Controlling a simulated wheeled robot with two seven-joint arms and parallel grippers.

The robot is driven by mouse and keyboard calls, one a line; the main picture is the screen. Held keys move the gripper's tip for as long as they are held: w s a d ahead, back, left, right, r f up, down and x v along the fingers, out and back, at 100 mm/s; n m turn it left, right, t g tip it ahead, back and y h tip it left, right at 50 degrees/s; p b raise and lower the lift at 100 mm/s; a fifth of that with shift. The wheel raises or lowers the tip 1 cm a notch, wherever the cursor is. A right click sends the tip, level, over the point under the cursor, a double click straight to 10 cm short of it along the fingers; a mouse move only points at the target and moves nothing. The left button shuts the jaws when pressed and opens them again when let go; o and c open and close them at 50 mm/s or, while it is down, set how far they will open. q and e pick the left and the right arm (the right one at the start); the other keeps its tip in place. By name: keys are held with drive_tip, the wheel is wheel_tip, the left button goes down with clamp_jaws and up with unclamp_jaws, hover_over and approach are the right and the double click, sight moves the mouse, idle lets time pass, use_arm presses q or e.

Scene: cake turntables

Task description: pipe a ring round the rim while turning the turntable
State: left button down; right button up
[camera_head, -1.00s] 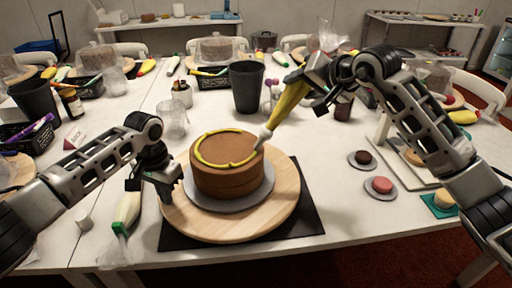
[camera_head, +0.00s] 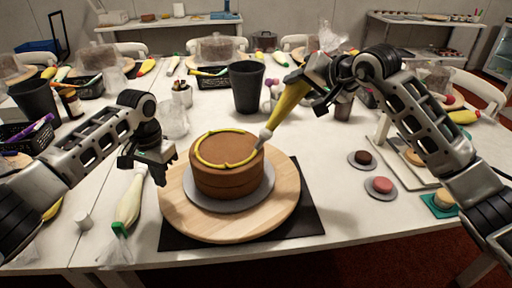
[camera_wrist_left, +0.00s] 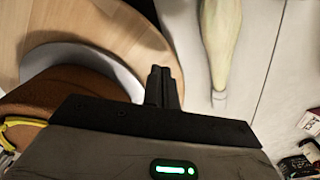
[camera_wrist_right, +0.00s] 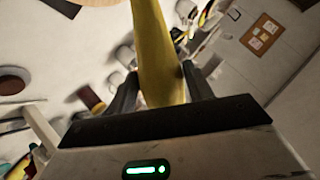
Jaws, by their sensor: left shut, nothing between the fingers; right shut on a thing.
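The brown cake (camera_head: 228,180) sits on a grey cake board (camera_head: 232,206) on the wooden turntable (camera_head: 284,200). A yellow piped line runs along much of its top rim; the right part near the nozzle looks bare. My right gripper (camera_head: 308,84) is shut on a yellow piping bag (camera_head: 288,104), which also fills the middle of the right wrist view (camera_wrist_right: 157,50). The bag is tilted, its pale nozzle at the cake's right rim; contact cannot be told. My left gripper (camera_head: 151,174) is shut and empty, above the turntable's left edge. Its closed fingers (camera_wrist_left: 163,75) show in the left wrist view.
A pale green piping bag (camera_head: 128,208) lies left of the turntable. A black cup (camera_head: 246,90) and a clear cup (camera_head: 173,122) stand behind. Small cakes on discs (camera_head: 380,187) and a tray stand to the right.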

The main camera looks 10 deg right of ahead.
use_arm(q)
drive_tip(key=shift+d, duration=0.1)
use_arm(e)
drive_tip(key=shift+r, duration=0.1)
use_arm(q)
drive_tip(key=s+d, duration=0.1)
drive_tip(key=d, duration=0.2)
drive_tip(key=s+d, duration=0.1)
drive_tip(key=d, duration=0.2)
drive_tip(key=s+d, duration=0.1)
drive_tip(key=d, duration=0.2)
drive_tip(key=shift+s+r, duration=0.4)
hover_over(236, 231)
drive_tip(key=shift+w+a+f, duration=0.1)
drive_tip(key=shift+f, duration=0.2)
drive_tip(key=shift+s+f, duration=0.2)
drive_tip(key=shift+f, duration=1.7)
drive_tip(key=shift+f, duration=0.2)
use_arm(e)
drive_tip(key=shift+c, duration=0.3)
drive_tip(key=shift+c, duration=1.4)
